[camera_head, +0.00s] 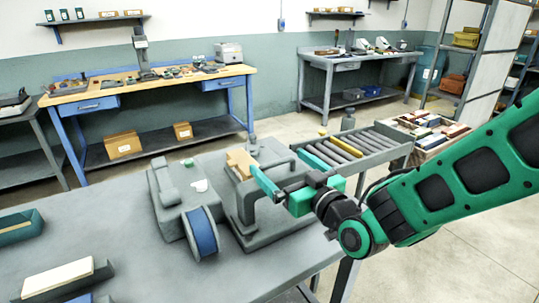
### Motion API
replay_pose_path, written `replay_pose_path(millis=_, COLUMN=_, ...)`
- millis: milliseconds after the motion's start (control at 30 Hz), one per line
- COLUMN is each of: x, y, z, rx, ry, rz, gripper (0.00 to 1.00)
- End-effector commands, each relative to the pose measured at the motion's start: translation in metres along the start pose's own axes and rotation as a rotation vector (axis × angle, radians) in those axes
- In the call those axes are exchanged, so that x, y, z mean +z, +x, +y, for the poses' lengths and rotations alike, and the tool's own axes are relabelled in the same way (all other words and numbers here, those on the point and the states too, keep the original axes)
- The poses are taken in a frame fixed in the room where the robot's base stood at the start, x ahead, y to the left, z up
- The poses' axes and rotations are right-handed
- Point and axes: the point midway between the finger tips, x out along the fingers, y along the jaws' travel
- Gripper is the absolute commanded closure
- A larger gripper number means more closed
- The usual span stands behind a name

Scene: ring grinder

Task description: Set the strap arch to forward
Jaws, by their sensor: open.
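A grey machine (268,218) with a raised upright part stands on the grey table. A tan block (241,162) sits at its top. My gripper (272,188) reaches in from the right, above the grey machine and close to the tan block. It is open, with its teal fingers pointing left. Whether a finger touches the machine cannot be told. The gripper hides part of the machine behind it.
A tray of coloured boxes (428,130) stands beyond. A long box (58,278) lies at the table's front left. The table's middle (135,262) is bare.

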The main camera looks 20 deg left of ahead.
Motion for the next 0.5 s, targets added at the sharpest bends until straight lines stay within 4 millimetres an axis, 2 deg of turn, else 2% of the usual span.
replay_pose_path(millis=100, x=0.0, y=0.023, z=-0.001, rx=-0.001, ry=-0.001, rz=0.001, gripper=0.0)
replay_pose_path(millis=233, x=0.0, y=0.043, z=-0.002, rx=0.0, ry=-0.001, rz=-0.001, gripper=0.0)
replay_pose_path(millis=500, x=0.0, y=0.062, z=-0.001, rx=0.002, ry=-0.001, rz=-0.002, gripper=0.0)
